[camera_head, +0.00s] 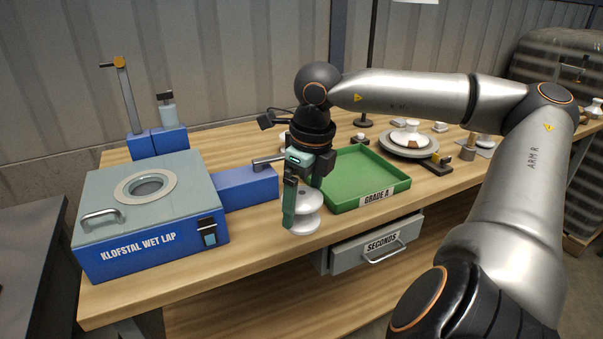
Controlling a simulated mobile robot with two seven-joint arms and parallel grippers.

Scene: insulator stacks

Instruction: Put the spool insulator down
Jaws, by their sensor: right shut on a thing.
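The spool insulator (309,211) is white and waisted, with wide flanges. It is upright near the front edge of the wooden workbench, left of the green tray. My right gripper (303,203) points down and is shut on it, with a green finger covering its left side. I cannot tell whether the spool's base touches the bench. My left gripper is not in view.
The green tray (398,185) labelled GRADE A is empty where visible. The blue wet lap machine (158,259) stands at left. A SECONDS drawer (346,260) hangs below the bench edge. A round plate with a white insulator (407,138) stands at the back right.

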